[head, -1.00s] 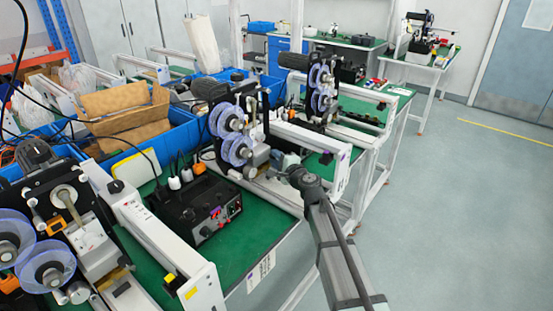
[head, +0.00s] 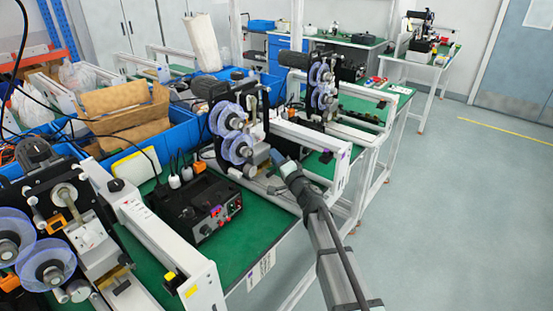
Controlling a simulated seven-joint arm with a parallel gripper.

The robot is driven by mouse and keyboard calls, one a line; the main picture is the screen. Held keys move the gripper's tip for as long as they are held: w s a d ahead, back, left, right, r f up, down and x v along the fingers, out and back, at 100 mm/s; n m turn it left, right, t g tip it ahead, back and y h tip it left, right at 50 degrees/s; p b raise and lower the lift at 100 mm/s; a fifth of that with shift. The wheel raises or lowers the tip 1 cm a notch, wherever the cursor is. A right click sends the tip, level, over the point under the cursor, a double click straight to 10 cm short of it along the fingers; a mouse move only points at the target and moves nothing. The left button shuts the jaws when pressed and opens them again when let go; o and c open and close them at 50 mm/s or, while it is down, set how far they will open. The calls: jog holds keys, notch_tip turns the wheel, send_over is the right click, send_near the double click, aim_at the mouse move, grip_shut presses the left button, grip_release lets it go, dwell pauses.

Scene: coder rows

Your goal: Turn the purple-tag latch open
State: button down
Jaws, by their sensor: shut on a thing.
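The purple tag (head: 343,155) is on the end of the white beam of the middle coder machine (head: 236,130), which has clear blue-violet reels. My gripper (head: 276,157) reaches in from the lower right, with its tips at the lower right side of this machine, by its print block. It is shut on a small part there, which I take to be the latch. The latch itself is hidden by the gripper and too small to make out, so its angle cannot be told.
A black control box (head: 203,208) stands on the green bench left of my arm. A nearer coder with a yellow-tagged beam (head: 168,250) is at lower left. Another coder (head: 322,88) stands behind. Blue bins (head: 180,138) line the left. The floor at right is clear.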

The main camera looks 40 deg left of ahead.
jog(key=shift+f+n+y, duration=0.1)
jog(key=shift+n+y, duration=0.2)
jog(key=shift+n, duration=0.4)
jog(key=c, duration=0.9)
grip_release()
jog(key=o, duration=0.4)
notch_tip(320, 180, up, 8)
jog(key=shift+w+a, duration=0.15)
jog(key=shift+s+d+r, duration=0.2)
jog(key=shift+s+r, duration=0.1)
jog(key=shift+r, duration=0.45)
jog(key=c, duration=0.4)
jog(key=shift+w+r, duration=0.15)
jog(key=shift+r, duration=0.2)
